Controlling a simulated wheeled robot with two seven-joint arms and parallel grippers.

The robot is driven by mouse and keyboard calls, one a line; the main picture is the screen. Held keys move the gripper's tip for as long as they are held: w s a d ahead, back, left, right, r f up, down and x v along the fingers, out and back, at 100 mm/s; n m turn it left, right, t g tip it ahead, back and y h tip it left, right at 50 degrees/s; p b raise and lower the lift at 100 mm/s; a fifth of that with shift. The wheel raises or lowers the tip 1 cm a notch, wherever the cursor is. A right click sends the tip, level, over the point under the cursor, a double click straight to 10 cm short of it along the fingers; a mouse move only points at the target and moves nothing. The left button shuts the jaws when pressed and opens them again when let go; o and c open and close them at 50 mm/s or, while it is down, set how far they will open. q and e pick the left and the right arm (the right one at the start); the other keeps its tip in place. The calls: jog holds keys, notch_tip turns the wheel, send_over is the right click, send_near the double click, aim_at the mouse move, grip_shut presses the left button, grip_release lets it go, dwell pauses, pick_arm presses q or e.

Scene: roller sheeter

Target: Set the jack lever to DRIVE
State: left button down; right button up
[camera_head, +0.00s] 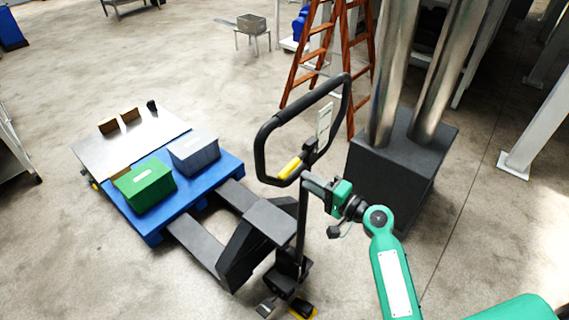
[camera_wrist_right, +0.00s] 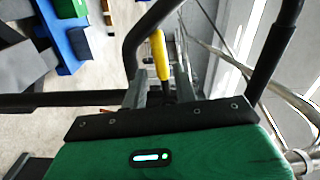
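The pallet jack (camera_head: 262,232) stands in the middle of the head view, its black loop handle (camera_head: 262,140) raised. A yellow lever (camera_head: 290,168) sits at the lower part of the loop. It also shows in the right wrist view (camera_wrist_right: 160,55), straight ahead of the fingers, with a dark base below it. My right gripper (camera_head: 308,180) is at the lower end of the loop, close beside the lever. In the wrist view its two grey fingers (camera_wrist_right: 159,90) are apart, either side of the lever's line; I cannot tell whether they touch it. My left gripper is out of view.
A dark block with metal columns (camera_head: 385,170) stands close right of the handle. An orange ladder (camera_head: 310,60) is behind.

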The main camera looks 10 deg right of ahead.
aim_at(291, 172)
jog(key=p+x, duration=0.2)
jog(key=x, duration=0.6)
jog(key=shift+w+a, duration=0.4)
jog(key=shift+w, duration=0.1)
